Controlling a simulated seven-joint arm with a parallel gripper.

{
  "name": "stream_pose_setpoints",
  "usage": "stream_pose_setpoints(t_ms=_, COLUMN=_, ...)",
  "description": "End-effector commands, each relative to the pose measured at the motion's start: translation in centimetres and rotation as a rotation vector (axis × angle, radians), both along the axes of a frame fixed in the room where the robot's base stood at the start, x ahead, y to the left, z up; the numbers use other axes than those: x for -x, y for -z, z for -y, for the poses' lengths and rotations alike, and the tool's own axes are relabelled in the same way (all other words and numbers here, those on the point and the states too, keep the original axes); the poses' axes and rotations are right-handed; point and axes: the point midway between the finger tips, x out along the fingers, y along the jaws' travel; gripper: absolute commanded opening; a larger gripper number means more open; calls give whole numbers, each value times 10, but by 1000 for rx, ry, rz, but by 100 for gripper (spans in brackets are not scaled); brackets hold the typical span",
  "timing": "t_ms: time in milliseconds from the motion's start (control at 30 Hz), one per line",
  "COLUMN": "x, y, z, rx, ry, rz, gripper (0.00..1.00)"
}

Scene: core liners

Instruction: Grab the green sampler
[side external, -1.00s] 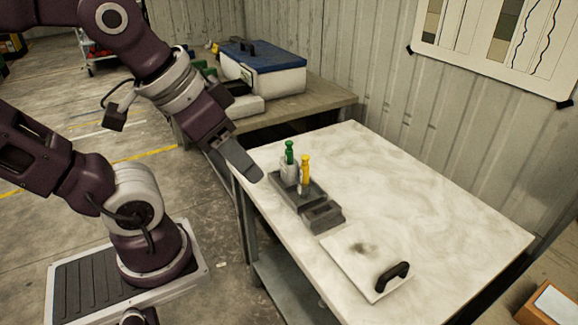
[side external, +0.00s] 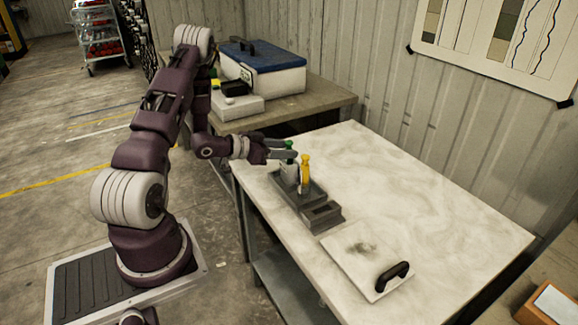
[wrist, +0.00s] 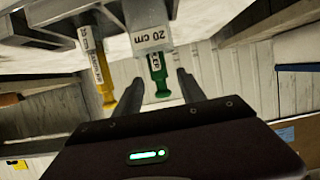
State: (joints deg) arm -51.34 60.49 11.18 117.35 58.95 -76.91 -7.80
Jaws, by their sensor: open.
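The green sampler (side external: 290,148) stands upright in a dark grey holder (side external: 314,194) on the pale table; its green top also shows in the wrist view (wrist: 158,80), below a white label reading "20 cm". My gripper (side external: 283,148) is level with its green top in the side view. In the wrist view my gripper (wrist: 157,80) is open, one finger on either side of the green part, with gaps visible. Part of the green top is hidden behind a finger in the side view. The yellow sampler (side external: 305,170) stands upright beside it, and shows outside the fingers in the wrist view (wrist: 105,84).
A white board with a black handle (side external: 392,276) lies near the front of the table (side external: 430,190). A blue-lidded cooler (side external: 262,62) sits on the bench behind. The right part of the table is clear.

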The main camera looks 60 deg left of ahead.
Motion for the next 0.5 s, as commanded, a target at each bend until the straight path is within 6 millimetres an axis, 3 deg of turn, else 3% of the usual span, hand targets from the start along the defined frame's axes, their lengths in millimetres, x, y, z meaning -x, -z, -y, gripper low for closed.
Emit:
stream_pose_setpoints(t_ms=167, x=-27, y=21, z=1, rx=-1, ry=4, rz=-1, gripper=47)
stream_pose_setpoints(t_ms=300, x=-45, y=27, z=0, rx=-2, ry=2, rz=-1, gripper=47)
stream_pose_setpoints(t_ms=500, x=-48, y=27, z=0, rx=-2, ry=0, rz=-1, gripper=47)
